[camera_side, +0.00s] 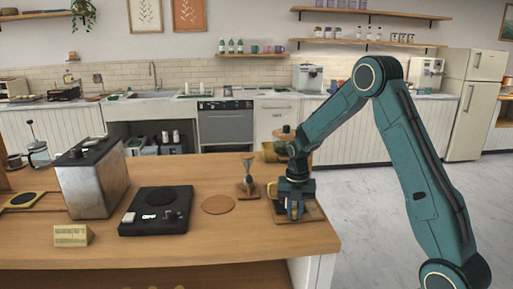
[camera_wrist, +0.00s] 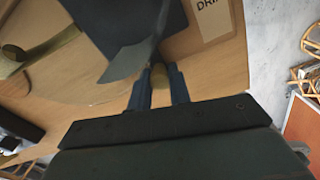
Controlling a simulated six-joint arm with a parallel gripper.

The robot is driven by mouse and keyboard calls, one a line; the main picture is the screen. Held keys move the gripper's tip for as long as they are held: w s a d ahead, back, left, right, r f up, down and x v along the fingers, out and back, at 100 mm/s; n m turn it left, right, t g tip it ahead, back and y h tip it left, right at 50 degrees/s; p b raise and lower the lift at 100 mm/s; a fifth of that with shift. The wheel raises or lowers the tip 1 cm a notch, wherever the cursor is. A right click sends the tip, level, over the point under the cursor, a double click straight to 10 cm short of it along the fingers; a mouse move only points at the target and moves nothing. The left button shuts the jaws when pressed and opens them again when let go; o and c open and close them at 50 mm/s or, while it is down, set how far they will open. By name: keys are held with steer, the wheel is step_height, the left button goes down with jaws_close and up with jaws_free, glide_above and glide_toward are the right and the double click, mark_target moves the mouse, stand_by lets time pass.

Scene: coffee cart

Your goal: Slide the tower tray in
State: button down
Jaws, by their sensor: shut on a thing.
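My gripper (camera_side: 293,208) is low at the right end of the counter, over a square wooden board (camera_side: 316,212). In the wrist view its two blue fingers are closed on a small tan piece (camera_wrist: 160,76). A dark blue body (camera_wrist: 122,22) with a grey curved edge is just beyond the fingertips; it partly covers the board, whose pale label (camera_wrist: 212,17) shows the letters "DRI". At the far left of the side view lies a flat wooden tray-like frame (camera_side: 42,195) with a black oval pad. I cannot tell for certain which piece is the tower tray.
Along the counter stand a metal box (camera_side: 95,185), a black scale (camera_side: 157,211), a round brown mat (camera_side: 218,205), a small funnel-topped stand (camera_side: 248,178) and a cream block (camera_side: 72,236). A glass press (camera_side: 38,152) is at the back left. The front middle is clear.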

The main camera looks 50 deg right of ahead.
steer(key=shift+w+d, duration=0.5)
steer(key=shift+w, duration=0.1)
steer(key=c, duration=1.3)
jaws_free()
step_height(320, 180, up, 14)
